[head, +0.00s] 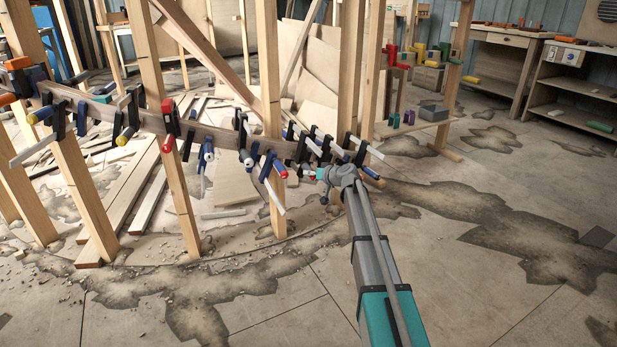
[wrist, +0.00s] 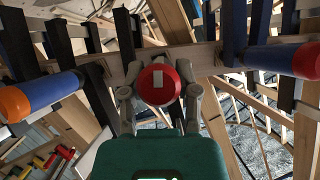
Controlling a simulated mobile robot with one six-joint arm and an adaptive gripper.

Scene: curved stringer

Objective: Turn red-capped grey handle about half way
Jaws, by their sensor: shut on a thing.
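The red cap (wrist: 158,86) of the handle faces the camera in the middle of the wrist view, with a pale rectangular mark near its top edge. The grey handle body is mostly hidden behind the cap and fingers. My gripper (wrist: 159,98) is shut on the handle, one finger on each side of the cap. In the head view my gripper (head: 322,174) reaches the right end of the curved wooden stringer (head: 215,133), among the clamps. A small spot of red shows just left of it there; the handle itself is too small to make out.
A blue handle with an orange end (wrist: 40,95) is left of my gripper, and a blue handle with a red end (wrist: 285,59) is right. Several clamps and upright wooden posts (head: 268,110) crowd the stringer. Planks (head: 125,205) lie at left. Open floor (head: 480,270) is at right.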

